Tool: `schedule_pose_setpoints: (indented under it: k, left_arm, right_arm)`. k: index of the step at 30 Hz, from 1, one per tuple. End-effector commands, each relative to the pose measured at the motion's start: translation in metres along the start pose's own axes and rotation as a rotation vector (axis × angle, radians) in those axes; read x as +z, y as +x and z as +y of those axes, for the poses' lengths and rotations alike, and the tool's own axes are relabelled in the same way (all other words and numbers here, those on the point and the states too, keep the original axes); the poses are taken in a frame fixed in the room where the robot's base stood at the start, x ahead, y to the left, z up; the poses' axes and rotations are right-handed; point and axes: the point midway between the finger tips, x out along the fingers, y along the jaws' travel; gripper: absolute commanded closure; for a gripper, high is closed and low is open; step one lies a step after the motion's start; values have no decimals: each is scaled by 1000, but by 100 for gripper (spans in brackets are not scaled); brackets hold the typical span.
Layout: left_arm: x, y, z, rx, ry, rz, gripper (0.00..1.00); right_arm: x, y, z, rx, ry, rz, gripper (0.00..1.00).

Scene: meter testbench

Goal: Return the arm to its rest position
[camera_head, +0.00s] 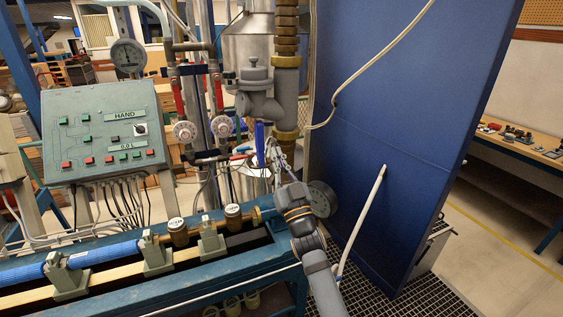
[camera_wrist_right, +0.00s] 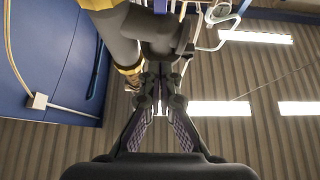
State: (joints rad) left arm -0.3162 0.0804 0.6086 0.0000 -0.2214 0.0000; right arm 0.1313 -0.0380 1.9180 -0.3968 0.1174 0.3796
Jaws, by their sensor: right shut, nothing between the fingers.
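My right arm comes up from the bottom of the head view, and its gripper (camera_head: 274,152) is beside the pipework, just above the right end of the blue bench. The gripper also shows in the right wrist view (camera_wrist_right: 156,104), pointing up toward pipes and the ceiling. Its fingers are closed together with nothing between them. A round gauge (camera_head: 322,199) sits right behind my right wrist, partly hidden by it. My left gripper is not in the head view.
A control panel (camera_head: 104,135) stands at the left. Brass-fitted meters (camera_head: 178,232) sit on the blue bench (camera_head: 205,279). A large blue panel (camera_head: 400,130) stands close to the right of my arm, with a pale hose (camera_head: 362,218) in front. Valves and vertical pipes (camera_head: 285,90) crowd the middle.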

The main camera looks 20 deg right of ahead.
Motion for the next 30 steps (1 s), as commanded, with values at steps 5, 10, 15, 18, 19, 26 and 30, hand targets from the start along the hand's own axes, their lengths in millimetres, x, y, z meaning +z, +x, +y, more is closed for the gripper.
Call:
schedule_pose_setpoints:
  k: [5,10,15,18,19,26,30]
  left_arm:
    - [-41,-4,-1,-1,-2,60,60]
    - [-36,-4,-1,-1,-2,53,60]
    - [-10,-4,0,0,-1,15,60]
    - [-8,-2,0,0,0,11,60]
    - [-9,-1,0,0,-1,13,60]
    - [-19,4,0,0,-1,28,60]
    - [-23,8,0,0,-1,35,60]
  right_arm:
    - [-12,-17,0,0,1,1,100]
    - [-14,-20,0,0,0,1,100]
    - [-11,-21,0,0,0,-5,100]
    - [18,-29,1,3,0,-64,100]
    - [35,-34,2,4,-2,-98,100]
    - [208,-126,9,22,-11,-491,100]
    - [298,-215,16,30,-24,-738,100]
